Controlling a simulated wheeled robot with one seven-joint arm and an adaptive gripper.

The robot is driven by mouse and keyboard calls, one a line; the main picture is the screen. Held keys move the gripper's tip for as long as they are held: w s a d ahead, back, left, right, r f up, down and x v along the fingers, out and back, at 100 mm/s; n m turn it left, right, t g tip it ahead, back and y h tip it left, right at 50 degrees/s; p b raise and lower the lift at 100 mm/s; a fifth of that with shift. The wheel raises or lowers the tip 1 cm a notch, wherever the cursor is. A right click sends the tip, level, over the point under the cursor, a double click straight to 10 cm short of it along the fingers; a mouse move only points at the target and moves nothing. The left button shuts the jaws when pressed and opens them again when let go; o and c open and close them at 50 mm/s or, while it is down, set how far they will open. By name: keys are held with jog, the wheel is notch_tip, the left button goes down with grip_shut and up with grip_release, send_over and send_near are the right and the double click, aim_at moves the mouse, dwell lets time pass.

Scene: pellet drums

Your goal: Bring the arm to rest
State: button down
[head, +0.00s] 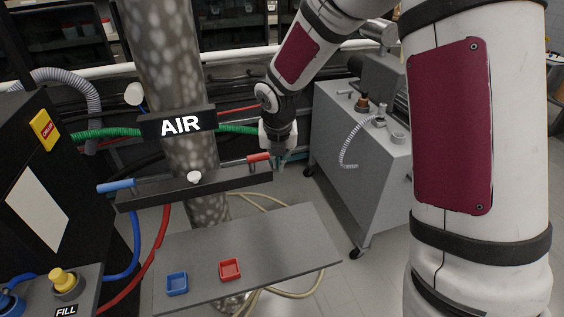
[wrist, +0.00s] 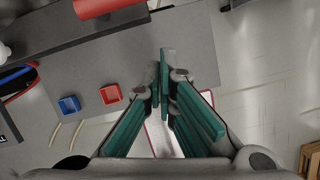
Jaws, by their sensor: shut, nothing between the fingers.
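My arm reaches in from the right of the head view, its white links with dark red panels bent downward. My gripper (head: 281,160) hangs at the right end of the dark valve bar, close beside the red handle (head: 258,158). Its green-padded fingers (wrist: 165,72) are together in the wrist view, with nothing between them. In that view the red handle (wrist: 108,6) is at the top edge, apart from the fingertips. Whether any other part of my gripper touches the bar cannot be told.
The bar (head: 150,194) also carries a blue handle (head: 116,185) and stands before a mottled column under an AIR sign (head: 179,124). Below is a grey shelf (head: 300,240) with a blue tray (head: 177,284) and a red tray (head: 230,269). A grey machine cabinet (head: 350,185) stands right.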

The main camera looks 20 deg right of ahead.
jog(key=s+r+m, duration=0.4)
jog(key=r, duration=0.3)
jog(key=s+r+m, duration=0.3)
jog(key=s+r, duration=0.1)
jog(key=r, duration=0.3)
jog(key=s+r+m+t, duration=0.1)
jog(key=s+r+m, duration=0.2)
jog(key=s+m, duration=0.7)
jog(key=s+d+r+m+t, duration=0.1)
jog(key=s+r+m, duration=0.3)
jog(key=s+m, duration=0.7)
jog(key=m, duration=0.5)
jog(key=shift+s+y+p, duration=0.25)
jog(key=shift+y+p, duration=0.05)
jog(key=shift+y, duration=0.1)
